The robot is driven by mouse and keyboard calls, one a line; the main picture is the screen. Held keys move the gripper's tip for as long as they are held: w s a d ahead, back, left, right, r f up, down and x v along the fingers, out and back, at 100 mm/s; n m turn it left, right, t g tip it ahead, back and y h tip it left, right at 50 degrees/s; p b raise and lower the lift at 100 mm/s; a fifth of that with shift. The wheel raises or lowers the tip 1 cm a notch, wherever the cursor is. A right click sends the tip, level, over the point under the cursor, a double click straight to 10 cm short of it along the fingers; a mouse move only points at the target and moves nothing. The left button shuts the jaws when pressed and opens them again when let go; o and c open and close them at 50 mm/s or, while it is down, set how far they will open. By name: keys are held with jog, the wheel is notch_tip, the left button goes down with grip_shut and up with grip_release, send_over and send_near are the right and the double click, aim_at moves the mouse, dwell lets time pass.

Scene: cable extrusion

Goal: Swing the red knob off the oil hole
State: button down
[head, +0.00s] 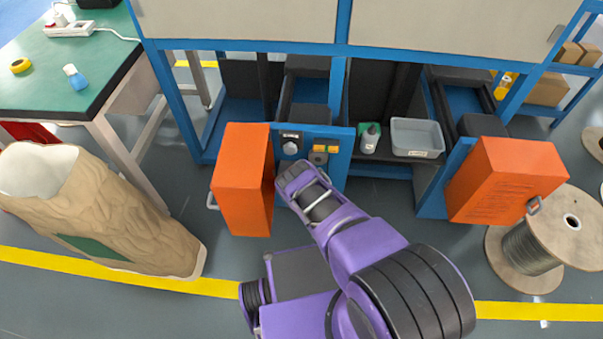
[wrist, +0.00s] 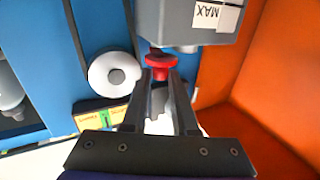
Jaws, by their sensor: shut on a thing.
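The red knob (wrist: 160,62) shows in the wrist view below a grey box (wrist: 198,22) with a label reading MAX. My gripper (wrist: 160,80) has its fingertips at the knob and is shut on it. A grey part shows between the fingers below the knob. The oil hole cannot be made out. In the head view my purple arm reaches to the blue panel beside the left orange door, and the knob is hidden there.
In the wrist view, a round white dial (wrist: 115,75) is left of the fingers. The left orange door (head: 243,180) stands open close to my arm. The right orange door (head: 505,180) is also open. A cable spool (head: 535,245) stands on the floor at right.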

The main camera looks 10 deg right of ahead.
jog(key=shift+w+d+n+g+y, duration=0.1)
jog(key=shift+d+n+g+y, duration=0.3)
jog(key=shift+n+y, duration=0.6)
jog(key=shift+w+d+n+g+y, duration=0.15)
jog(key=shift+d+n+y, duration=0.45)
jog(key=shift+y, duration=0.8)
jog(key=c, duration=0.7)
grip_release()
jog(key=shift+s, duration=0.1)
